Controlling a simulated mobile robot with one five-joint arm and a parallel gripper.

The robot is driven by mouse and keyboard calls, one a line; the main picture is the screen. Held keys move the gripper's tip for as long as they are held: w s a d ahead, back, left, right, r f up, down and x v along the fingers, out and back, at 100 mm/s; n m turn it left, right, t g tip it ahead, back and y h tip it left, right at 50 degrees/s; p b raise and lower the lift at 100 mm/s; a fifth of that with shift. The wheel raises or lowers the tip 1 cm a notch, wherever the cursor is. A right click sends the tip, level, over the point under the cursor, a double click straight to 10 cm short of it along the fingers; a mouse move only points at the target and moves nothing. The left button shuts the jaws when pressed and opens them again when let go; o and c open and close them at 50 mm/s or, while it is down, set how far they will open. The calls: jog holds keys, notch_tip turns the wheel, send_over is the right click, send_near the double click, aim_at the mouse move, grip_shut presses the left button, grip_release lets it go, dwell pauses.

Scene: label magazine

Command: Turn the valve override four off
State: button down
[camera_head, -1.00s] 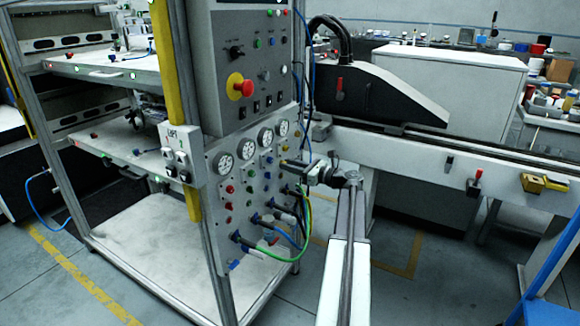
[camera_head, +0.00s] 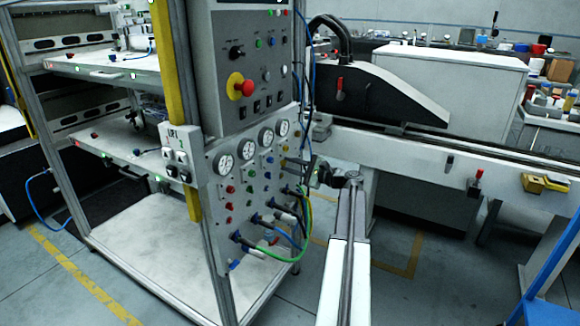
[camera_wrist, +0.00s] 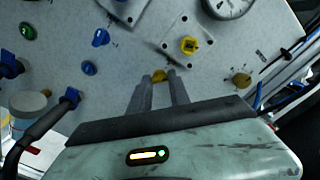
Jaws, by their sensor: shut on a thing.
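The valve panel (camera_head: 212,200) faces me with gauges above rows of coloured knobs. My gripper (camera_wrist: 158,84) is shut on a small yellow knob (camera_wrist: 159,75), in the wrist view, below a yellow knob on a square plate (camera_wrist: 189,45). The fingers hide most of the held knob, so its exact turn cannot be told. In the head view my gripper (camera_head: 290,162) reaches the panel's right part from the right. A blue knob (camera_wrist: 101,37) and a green knob (camera_wrist: 27,31) sit to the left in the wrist view. I cannot read a label for override four.
Another yellow part (camera_wrist: 241,80) lies right of my fingers. Blue fittings, and a dark hose (camera_wrist: 38,130), stand out at the left of the wrist view. Green and blue hoses (camera_head: 283,257) hang below the knobs. The conveyor rail (camera_head: 410,155) is behind my arm.

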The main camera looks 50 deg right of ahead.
jog(key=shift+n, duration=4)
jog(key=c, duration=1.2)
grip_release()
jog(key=v, duration=0.7)
jog(key=shift+s, duration=0.35)
